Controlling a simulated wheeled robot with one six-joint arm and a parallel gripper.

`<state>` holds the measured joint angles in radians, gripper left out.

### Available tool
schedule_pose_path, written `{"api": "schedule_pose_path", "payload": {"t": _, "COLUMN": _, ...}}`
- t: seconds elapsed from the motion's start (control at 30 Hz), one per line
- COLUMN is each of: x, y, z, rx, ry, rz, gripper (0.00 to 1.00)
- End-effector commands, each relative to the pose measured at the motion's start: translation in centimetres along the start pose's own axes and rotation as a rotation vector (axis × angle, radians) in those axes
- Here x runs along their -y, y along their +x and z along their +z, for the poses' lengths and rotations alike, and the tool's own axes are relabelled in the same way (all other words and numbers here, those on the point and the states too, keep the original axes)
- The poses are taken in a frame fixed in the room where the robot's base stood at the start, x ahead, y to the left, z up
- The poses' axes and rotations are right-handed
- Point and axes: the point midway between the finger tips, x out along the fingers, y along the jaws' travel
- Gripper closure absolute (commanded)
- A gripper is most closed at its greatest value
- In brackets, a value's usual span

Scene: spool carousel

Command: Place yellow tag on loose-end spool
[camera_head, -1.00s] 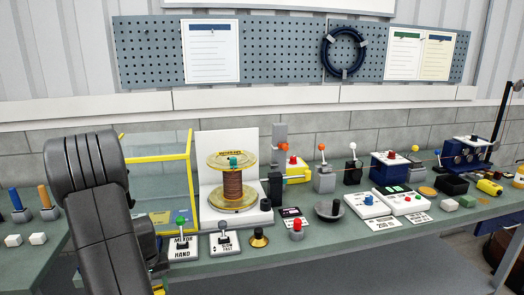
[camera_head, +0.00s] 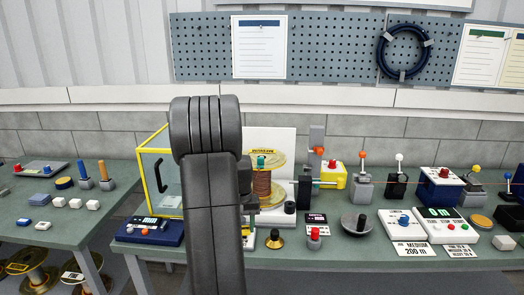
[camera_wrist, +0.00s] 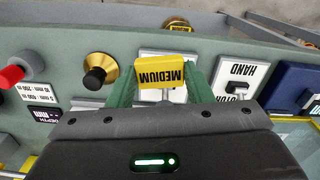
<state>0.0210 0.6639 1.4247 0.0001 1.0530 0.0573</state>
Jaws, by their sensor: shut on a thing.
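My gripper (camera_wrist: 162,88) is shut on a small yellow tag (camera_wrist: 162,75) reading MEDIUM, held between its green fingers above the bench in the wrist view. Yellow-flanged spools (camera_head: 28,266) and (camera_head: 80,278) sit low beneath the left table, and one carries a white label. Another spool (camera_head: 262,184), wound with copper-coloured wire, stands upright in the machine behind my arm. I cannot tell which spool has the loose end. A yellow round thing (camera_wrist: 178,23) shows beyond the bench edge in the wrist view.
The left table (camera_head: 100,222) holds coloured blocks and pegs. A yellow-framed clear guard (camera_head: 160,165) stands left of my arm, with a dark blue control box (camera_head: 150,231) in front. Levers, a black knob (camera_wrist: 96,77) and labelled switches crowd the main bench.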

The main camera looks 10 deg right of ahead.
Motion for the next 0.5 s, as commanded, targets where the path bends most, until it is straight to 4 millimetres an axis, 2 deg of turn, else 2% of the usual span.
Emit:
{"api": "schedule_pose_path", "payload": {"t": 0.03, "x": -1.9, "y": -2.3, "z": -0.6, "rx": -0.01, "ry": 0.023, "rz": 0.0, "gripper": 0.75}}
{"api": "schedule_pose_path", "payload": {"t": 0.1, "x": -4.6, "y": -5.7, "z": -0.9, "rx": -0.011, "ry": 0.048, "rz": 0.0, "gripper": 0.75}}
{"api": "schedule_pose_path", "payload": {"t": 0.2, "x": -8.4, "y": -10.6, "z": -0.6, "rx": -0.012, "ry": 0.084, "rz": 0.001, "gripper": 0.75}}
{"api": "schedule_pose_path", "payload": {"t": 0.33, "x": -11.9, "y": -15.5, "z": 0.5, "rx": -0.008, "ry": 0.117, "rz": 0.001, "gripper": 0.75}}
{"api": "schedule_pose_path", "payload": {"t": 0.5, "x": -14.8, "y": -19.8, "z": 2.2, "rx": -0.005, "ry": 0.146, "rz": 0.001, "gripper": 0.75}}
